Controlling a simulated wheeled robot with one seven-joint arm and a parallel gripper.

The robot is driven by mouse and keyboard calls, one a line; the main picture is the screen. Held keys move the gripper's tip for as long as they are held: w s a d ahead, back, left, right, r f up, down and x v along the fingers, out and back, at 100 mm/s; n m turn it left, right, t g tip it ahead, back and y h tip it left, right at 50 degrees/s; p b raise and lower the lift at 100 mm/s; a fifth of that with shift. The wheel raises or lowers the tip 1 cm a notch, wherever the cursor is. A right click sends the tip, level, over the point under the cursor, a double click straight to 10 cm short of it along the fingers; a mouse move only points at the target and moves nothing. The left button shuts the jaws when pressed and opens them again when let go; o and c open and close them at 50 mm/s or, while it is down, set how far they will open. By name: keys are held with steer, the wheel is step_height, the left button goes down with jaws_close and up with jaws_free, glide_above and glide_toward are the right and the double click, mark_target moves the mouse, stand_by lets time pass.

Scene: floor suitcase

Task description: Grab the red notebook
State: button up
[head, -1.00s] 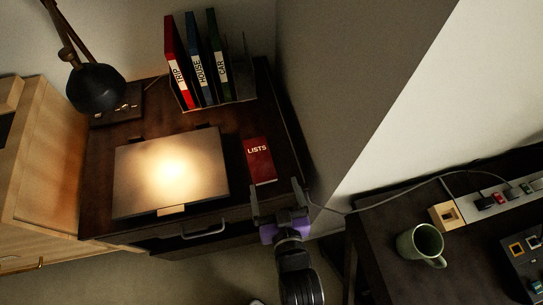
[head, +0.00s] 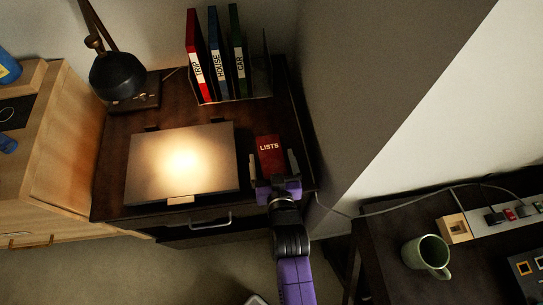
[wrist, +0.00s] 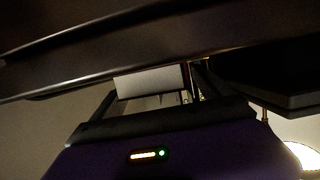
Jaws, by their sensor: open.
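The red notebook (head: 270,147), marked LISTS, lies flat on the dark desk (head: 120,180) near its right side. My gripper (head: 275,165) is open, with one finger at each side of the notebook's near part in the head view. The gripper covers the notebook's near end. In the wrist view, a pale block (wrist: 150,82) shows between the fingers with a thin red strip at its right; it looks like the notebook's page edge. I cannot tell whether the fingers touch the notebook.
A closed laptop-like panel (head: 182,160) lies left of the notebook under the black lamp (head: 117,75). Upright binders (head: 215,60) in red, blue and green stand behind. A grey wall (head: 345,80) is close at right. A green mug (head: 427,255) stands on another table.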

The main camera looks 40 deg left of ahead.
steer(key=c, duration=1.6)
steer(key=shift+r, duration=0.1)
